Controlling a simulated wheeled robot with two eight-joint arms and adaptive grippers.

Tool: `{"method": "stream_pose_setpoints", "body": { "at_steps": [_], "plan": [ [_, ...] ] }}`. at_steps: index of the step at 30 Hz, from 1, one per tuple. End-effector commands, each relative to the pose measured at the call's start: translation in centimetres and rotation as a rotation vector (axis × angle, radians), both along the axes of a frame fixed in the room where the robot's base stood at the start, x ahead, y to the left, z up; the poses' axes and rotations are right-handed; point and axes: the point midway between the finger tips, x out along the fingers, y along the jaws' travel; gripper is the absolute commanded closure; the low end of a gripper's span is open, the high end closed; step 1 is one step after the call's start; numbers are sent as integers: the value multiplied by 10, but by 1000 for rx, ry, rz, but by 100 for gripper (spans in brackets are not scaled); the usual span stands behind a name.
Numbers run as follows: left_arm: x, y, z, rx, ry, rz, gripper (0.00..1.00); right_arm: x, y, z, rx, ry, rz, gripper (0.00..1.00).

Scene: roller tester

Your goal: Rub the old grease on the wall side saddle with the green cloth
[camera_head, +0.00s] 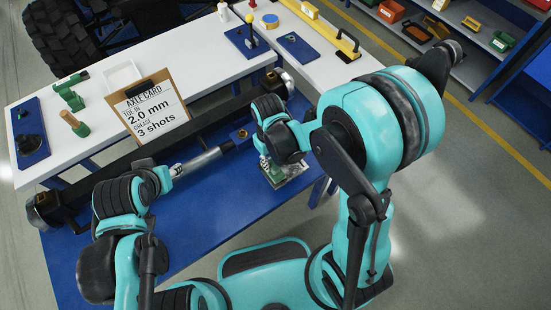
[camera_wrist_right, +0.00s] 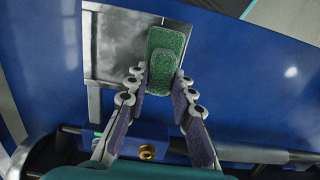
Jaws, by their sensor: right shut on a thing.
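The green cloth (camera_wrist_right: 165,52) shows in the right wrist view as a folded pad between the fingertips of my right gripper (camera_wrist_right: 165,88). The gripper is shut on its raised part, and the cloth lies over a grey metal plate (camera_wrist_right: 118,48). In the head view my right gripper (camera_head: 267,160) reaches down at the blue bench's right part, by the same plate (camera_head: 291,178). A blue block with a brass ring (camera_wrist_right: 147,150) is near the wrist; I cannot tell which part is the wall side saddle. My left gripper (camera_head: 177,170) is near a silver cylinder (camera_head: 205,159); its jaws are unclear.
A dark axle beam (camera_head: 110,176) runs along the blue bench (camera_head: 217,197). Shelves with bins (camera_head: 391,12) stand at the upper right.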

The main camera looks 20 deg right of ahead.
Motion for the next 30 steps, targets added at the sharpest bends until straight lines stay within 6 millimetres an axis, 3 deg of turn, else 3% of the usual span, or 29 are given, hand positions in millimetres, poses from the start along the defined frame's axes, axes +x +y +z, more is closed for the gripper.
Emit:
{"method": "stream_pose_setpoints", "body": {
  "at_steps": [23,30],
  "plan": [
    [0,0,-5,0,0,0,60,11,-28,-1,-1,0,-3,100],
    [0,0,-7,0,0,0,60,9,-23,-2,0,0,1,100]
  ]
}}
